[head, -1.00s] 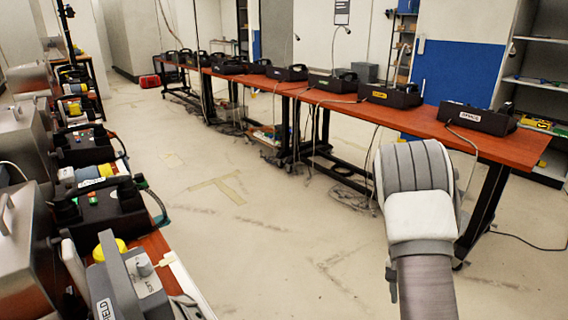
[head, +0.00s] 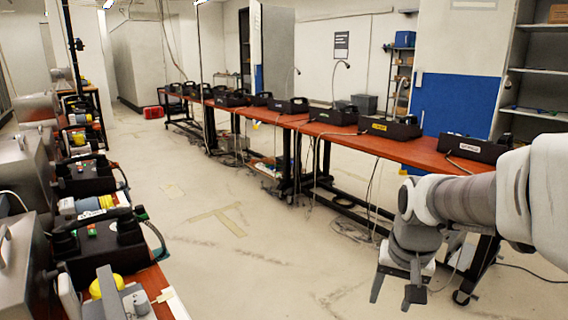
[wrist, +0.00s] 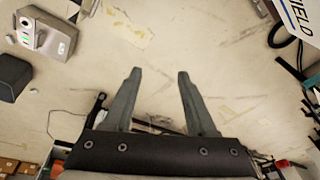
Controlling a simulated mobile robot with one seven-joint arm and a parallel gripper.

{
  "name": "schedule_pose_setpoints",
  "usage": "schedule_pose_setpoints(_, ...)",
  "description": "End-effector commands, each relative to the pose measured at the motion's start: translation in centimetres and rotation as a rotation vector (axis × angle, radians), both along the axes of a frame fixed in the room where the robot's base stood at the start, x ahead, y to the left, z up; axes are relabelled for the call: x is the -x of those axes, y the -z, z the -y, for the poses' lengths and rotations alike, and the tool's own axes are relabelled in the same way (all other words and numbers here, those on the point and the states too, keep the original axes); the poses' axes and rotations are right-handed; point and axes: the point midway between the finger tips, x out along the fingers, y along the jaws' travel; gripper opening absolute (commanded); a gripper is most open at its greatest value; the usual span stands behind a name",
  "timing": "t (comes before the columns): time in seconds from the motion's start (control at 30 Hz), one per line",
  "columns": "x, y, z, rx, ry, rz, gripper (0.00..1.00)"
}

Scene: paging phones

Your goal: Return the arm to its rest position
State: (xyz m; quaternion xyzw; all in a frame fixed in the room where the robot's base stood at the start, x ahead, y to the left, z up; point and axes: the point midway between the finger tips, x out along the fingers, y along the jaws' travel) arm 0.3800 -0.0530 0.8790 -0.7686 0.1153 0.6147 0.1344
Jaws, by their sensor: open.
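My gripper (head: 394,290) hangs at the lower right of the head view, pointing down over the floor in front of the right-hand table. My arm reaches in from the right edge, bent at the wrist. In the wrist view my gripper (wrist: 155,80) shows two grey fingers spread apart with only bare floor between them. It is open and empty, and it touches nothing that I can see.
A long red-brown table (head: 390,148) with several black phone units runs along the right. Another bench (head: 155,278) with phones and metal boxes stands close on the left. The pale floor (head: 240,235) between them is clear. A blue-panelled cabinet (head: 455,105) stands behind the right table.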

Motion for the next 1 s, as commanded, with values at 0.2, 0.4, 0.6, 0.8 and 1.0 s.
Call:
schedule_pose_setpoints(0.2, 4.1, -3.1, -2.1, 0.015, -0.109, 0.089, 0.57)
schedule_pose_setpoints(0.4, 7.9, -4.7, -3.7, 0.044, -0.205, 0.165, 0.57)
schedule_pose_setpoints(0.6, 11.4, -5.3, -4.8, 0.084, -0.289, 0.231, 0.57)
schedule_pose_setpoints(0.8, 13.4, -7.6, -5.3, 0.115, -0.342, 0.270, 0.57)
schedule_pose_setpoints(1.0, 13.4, -11.8, -5.3, 0.114, -0.340, 0.268, 0.57)
